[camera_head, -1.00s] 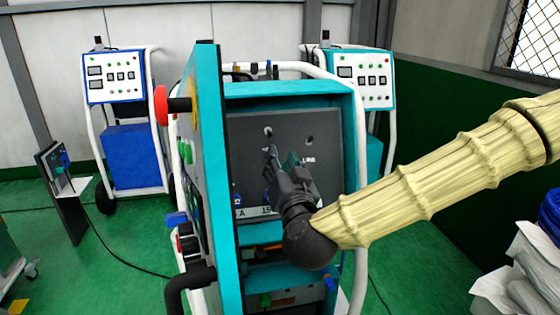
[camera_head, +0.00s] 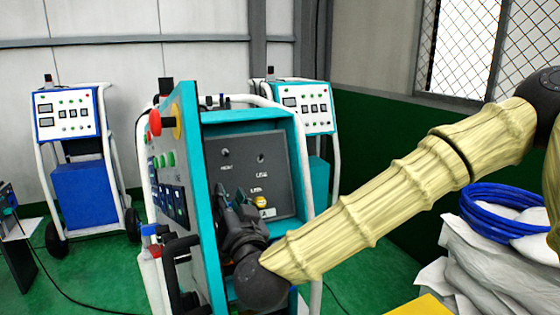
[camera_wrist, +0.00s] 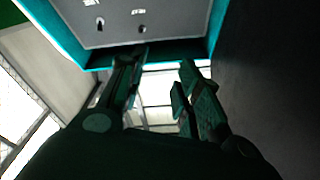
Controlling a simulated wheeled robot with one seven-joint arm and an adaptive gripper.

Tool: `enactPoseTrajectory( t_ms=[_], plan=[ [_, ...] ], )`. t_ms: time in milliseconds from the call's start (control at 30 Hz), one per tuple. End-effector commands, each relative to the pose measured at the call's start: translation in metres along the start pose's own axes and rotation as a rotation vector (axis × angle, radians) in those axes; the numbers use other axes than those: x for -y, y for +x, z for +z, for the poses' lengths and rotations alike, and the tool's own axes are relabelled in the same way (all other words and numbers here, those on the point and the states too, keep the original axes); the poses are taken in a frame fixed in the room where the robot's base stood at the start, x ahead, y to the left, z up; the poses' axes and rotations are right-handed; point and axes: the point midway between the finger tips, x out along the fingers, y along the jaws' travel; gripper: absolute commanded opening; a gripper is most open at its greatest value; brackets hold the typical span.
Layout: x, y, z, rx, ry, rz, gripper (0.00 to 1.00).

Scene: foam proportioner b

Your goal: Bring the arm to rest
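My arm with its yellowish ribbed cover reaches from the right to the open teal cabinet (camera_head: 300,150). My dark gripper (camera_head: 232,192) overlaps the lower left of the cabinet's grey inner panel (camera_head: 235,150) in the head view. In the wrist view the two fingers of my gripper (camera_wrist: 163,62) stand apart with nothing between them, and the grey panel (camera_wrist: 170,20) lies beyond the tips. I cannot tell how far the tips are from the panel. A yellow knob (camera_head: 261,202) shows on the panel, right of my gripper.
A blue machine (camera_head: 82,185) and another teal one (camera_head: 308,105) stand behind. White sacks (camera_head: 460,270) with a coiled blue hose (camera_head: 505,205) lie at the right.

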Motion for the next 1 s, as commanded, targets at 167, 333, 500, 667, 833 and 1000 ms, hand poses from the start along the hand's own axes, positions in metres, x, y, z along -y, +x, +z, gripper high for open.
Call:
enactPoseTrajectory(
  t_ms=[167, 333, 500, 667, 833, 1000],
  plan=[
    [-0.007, -0.001, 0.018, 0.033, -0.001, 0.003, 0.34],
    [-0.017, -0.004, 0.047, 0.089, -0.004, 0.005, 0.34],
    [-0.035, -0.011, 0.083, 0.162, -0.006, 0.017, 0.34],
    [-0.058, -0.024, 0.127, 0.253, -0.006, 0.035, 0.34],
    [-0.098, -0.054, 0.198, 0.407, -0.005, 0.071, 0.34],
    [-0.145, -0.101, 0.271, 0.586, 0.000, 0.122, 0.34]
  ],
)
